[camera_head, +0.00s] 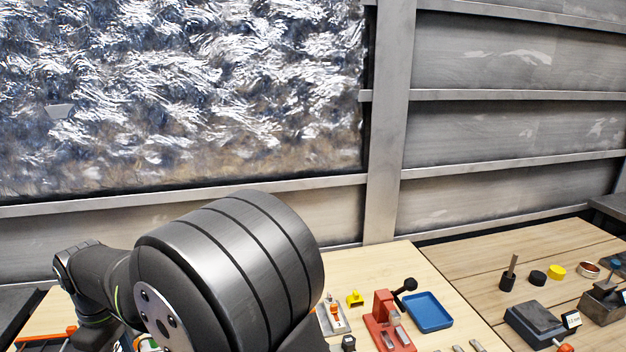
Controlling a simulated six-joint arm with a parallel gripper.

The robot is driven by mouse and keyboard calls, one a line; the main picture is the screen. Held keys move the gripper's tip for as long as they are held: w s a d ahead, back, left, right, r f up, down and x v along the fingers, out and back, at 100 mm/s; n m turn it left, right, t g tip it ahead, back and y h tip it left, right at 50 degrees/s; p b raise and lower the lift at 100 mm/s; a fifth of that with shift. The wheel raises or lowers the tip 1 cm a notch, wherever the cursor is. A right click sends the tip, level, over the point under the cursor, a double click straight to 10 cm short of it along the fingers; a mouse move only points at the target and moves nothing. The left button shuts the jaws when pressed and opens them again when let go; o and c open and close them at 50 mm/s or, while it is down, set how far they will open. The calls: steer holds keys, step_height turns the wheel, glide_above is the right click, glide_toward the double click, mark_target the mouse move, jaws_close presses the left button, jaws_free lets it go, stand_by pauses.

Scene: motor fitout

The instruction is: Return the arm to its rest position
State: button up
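My arm fills the lower left of the head view, with a large dark grey rounded joint in front and a thinner link reaching to the left. My gripper is not visible in this view; it is out of frame or hidden behind the arm. Whether it holds anything cannot be seen.
The light wooden table (462,299) carries a red fixture (383,309), a blue tray (428,311), a small yellow part (355,298) and a black knobbed part (405,287). A dark grey block (535,325) and a yellow cylinder (557,272) stand at right. My arm hides the table's left part.

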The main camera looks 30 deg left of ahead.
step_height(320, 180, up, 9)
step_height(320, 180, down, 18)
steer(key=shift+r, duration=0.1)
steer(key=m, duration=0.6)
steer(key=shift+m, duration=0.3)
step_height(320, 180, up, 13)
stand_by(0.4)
